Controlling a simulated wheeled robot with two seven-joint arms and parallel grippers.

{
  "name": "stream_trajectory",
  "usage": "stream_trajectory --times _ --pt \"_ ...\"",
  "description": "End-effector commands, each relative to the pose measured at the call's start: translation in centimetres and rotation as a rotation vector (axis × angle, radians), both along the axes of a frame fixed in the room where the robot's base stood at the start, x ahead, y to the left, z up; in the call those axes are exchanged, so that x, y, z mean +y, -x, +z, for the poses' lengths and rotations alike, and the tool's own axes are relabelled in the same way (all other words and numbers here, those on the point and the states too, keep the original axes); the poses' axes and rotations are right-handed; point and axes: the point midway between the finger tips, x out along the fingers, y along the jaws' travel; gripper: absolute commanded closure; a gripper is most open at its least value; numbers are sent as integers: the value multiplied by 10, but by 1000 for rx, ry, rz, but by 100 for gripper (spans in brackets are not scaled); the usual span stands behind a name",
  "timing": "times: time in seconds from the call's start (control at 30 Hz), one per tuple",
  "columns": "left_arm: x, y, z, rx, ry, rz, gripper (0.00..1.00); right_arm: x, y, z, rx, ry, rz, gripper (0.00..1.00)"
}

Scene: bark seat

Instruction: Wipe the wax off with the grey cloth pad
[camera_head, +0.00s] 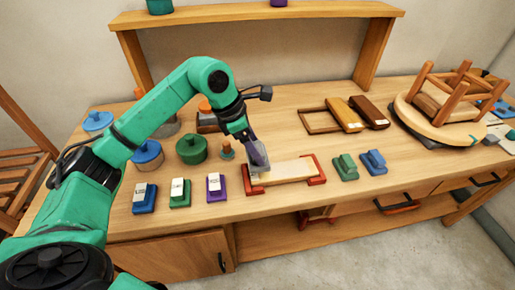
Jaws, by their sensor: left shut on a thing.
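My left arm reaches in from the left, and its gripper (258,158) points down at the left end of a pale wooden board (289,172). The gripper is shut on a small grey thing, apparently the grey cloth pad (262,168), at or just above the board. Whether the pad touches the board cannot be told. Red clamps hold the board at both ends, on the front part of the bench. No wax patch can be made out clearly; the gripper hides part of the board's left end. My right gripper is not in view.
Blue, green and purple blocks with white labels (216,186) stand left of the board on the bench (240,207). Green and blue blocks (373,162) stand to its right. Round tins (192,149) and a small orange-topped pot (227,151) are behind left. An upturned stool (440,118) lies far right.

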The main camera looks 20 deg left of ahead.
Motion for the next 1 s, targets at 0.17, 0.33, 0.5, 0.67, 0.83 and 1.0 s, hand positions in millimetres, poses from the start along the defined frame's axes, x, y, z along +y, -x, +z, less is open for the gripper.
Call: stream_trajectory --times 0.17,0.33,0.5,0.67,0.83,1.0 --pt "3 1 19 -2 0 2 70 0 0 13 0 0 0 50" --pt "4 2 25 -1 2 2 70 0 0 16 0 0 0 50" --pt "5 2 24 -2 1 3 70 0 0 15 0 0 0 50" --pt "5 2 24 -2 1 3 70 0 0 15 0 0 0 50" --pt "4 2 24 -1 1 2 70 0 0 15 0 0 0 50" --pt "4 2 24 -1 1 2 70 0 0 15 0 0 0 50"
